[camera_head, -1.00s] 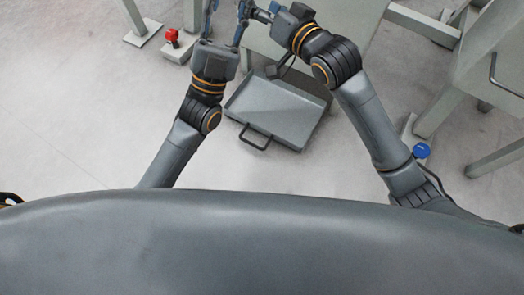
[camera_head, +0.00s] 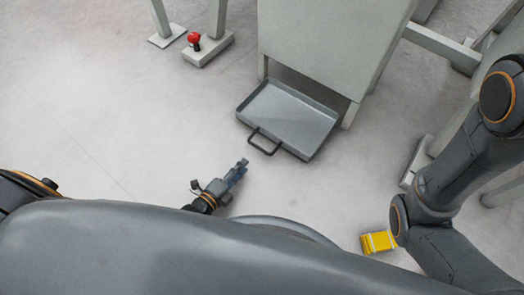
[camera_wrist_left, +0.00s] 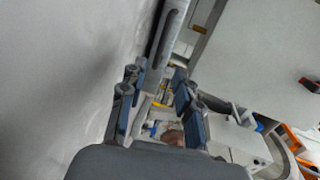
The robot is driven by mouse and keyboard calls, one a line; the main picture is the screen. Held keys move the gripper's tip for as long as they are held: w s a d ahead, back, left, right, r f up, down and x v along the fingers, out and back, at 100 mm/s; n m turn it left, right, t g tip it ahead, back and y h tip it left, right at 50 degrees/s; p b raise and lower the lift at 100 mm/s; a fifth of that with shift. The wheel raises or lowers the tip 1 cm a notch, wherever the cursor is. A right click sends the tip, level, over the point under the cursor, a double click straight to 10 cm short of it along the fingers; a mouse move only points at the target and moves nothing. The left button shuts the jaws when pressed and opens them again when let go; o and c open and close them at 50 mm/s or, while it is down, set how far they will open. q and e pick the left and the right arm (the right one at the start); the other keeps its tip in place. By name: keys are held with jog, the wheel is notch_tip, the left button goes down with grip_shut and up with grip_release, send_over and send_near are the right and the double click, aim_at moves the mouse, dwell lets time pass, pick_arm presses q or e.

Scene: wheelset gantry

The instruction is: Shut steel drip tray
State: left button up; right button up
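The steel drip tray (camera_head: 290,118) is a shallow grey pan low under the grey cabinet. It is pulled out towards me, with its inside open to view and a black handle (camera_head: 264,143) on its front wall. My left gripper (camera_head: 240,166) is in front of the tray, a short way from the handle and apart from it. In the left wrist view its fingers (camera_wrist_left: 158,95) stand apart with nothing held between them. A grey slotted edge (camera_wrist_left: 168,35) lies beyond them, perhaps the tray's front. My right arm shows at the right, but its gripper is out of view.
The grey cabinet (camera_head: 330,40) stands above the tray. A red button (camera_head: 194,40) sits on a grey foot at upper left. A yellow block (camera_head: 378,242) shows beside my right arm. The floor left of the tray is clear.

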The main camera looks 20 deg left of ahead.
aim_at(261, 149)
pick_arm(q)
jog(key=b+x, duration=0.5)
jog(key=x, duration=0.5)
jog(key=shift+f, duration=0.1)
jog(key=shift+w+d+b, duration=0.2)
jog(key=shift+w+b, duration=0.25)
jog(key=shift+w, duration=0.05)
grip_shut()
